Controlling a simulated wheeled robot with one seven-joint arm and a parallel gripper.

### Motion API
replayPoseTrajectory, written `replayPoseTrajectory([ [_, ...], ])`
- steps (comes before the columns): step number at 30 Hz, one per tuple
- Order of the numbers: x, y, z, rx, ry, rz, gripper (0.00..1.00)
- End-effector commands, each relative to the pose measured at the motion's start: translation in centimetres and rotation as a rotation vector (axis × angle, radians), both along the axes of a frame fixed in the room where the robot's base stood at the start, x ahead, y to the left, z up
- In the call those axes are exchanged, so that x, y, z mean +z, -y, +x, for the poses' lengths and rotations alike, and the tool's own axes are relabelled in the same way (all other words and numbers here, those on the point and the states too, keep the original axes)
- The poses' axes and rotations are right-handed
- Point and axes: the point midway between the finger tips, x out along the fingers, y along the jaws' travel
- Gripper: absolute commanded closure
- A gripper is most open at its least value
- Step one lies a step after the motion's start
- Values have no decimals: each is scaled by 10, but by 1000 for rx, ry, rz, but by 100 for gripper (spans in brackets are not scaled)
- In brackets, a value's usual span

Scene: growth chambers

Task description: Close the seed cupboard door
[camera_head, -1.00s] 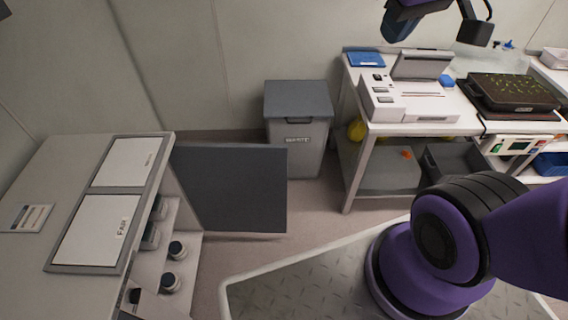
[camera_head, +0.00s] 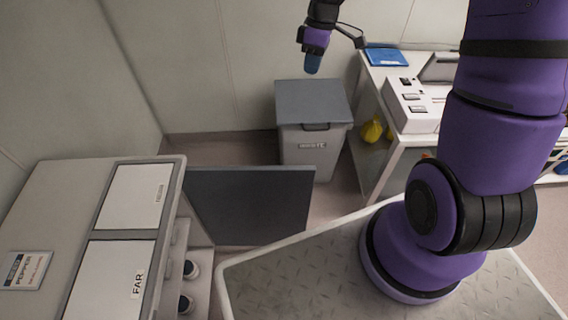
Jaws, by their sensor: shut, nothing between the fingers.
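The seed cupboard (camera_head: 60,200) stands at the left, with a pale top and white panels, one marked FAR. Its dark grey door (camera_head: 250,205) stands wide open, swung out to the right of the cupboard's far end. Through the opening, jars with dark lids (camera_head: 191,268) show on the shelves. My gripper (camera_head: 312,66) is at the top centre, pointing down with a blue tip. It looks shut and empty, and appears above and beyond the door, apart from it.
A grey waste bin (camera_head: 312,140) stands just behind the door's free edge. A white bench (camera_head: 415,108) with equipment is at the back right, with a yellow item (camera_head: 371,130) beneath its top. My base and purple arm fill the lower right.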

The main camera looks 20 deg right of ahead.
Motion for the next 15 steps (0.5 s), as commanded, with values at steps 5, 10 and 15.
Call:
replayPoseTrajectory([
  [5,-64,-2,17,111,-51,100,100],
  [10,-125,-6,26,209,-77,208,100],
  [15,-182,-13,28,289,-83,320,100],
])
